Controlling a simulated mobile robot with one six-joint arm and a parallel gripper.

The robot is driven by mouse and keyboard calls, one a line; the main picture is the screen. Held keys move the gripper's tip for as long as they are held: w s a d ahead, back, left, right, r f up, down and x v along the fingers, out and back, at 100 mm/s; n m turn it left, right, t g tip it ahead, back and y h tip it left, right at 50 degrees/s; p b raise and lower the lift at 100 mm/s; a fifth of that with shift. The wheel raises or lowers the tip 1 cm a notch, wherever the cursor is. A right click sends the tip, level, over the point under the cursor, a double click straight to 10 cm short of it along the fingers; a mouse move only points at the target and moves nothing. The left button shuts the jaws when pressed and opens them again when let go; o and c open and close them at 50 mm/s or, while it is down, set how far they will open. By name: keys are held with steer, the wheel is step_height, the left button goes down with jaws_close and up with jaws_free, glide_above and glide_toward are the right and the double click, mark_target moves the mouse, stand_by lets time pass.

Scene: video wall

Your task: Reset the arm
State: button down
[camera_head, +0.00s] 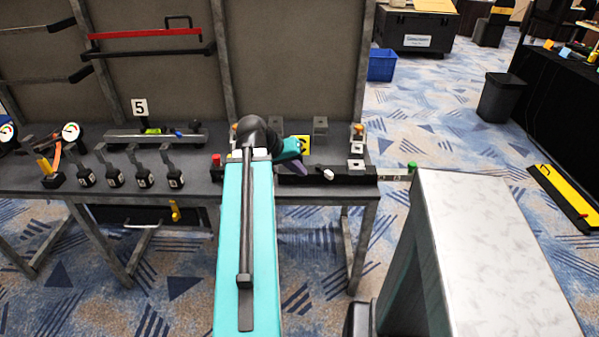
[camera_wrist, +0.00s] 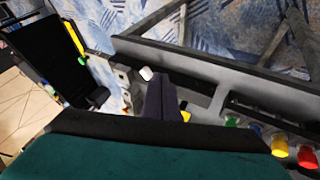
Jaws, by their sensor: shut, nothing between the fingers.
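My teal arm reaches forward over the grey bench (camera_head: 75,190) and bends at a black joint. My gripper (camera_head: 298,167) has dark purple fingers and hangs just right of that joint, over the right part of the bench. In the wrist view my gripper (camera_wrist: 162,82) shows with its fingers together and nothing between them. A small white knob (camera_wrist: 147,74) shows near the fingertips; whether they touch it I cannot tell. The white knob also shows in the head view (camera_head: 328,174). The bench top directly under my arm is hidden.
Several black switches (camera_head: 115,177) and a board marked 5 (camera_head: 140,107) stand left of my arm. A red button (camera_head: 216,160) is close beside it. A yellow sign (camera_head: 299,146) stands behind the gripper. A red bar (camera_head: 145,34) crosses the panel.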

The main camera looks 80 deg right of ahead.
steer(key=shift+r, duration=0.1)
stand_by(0.5)
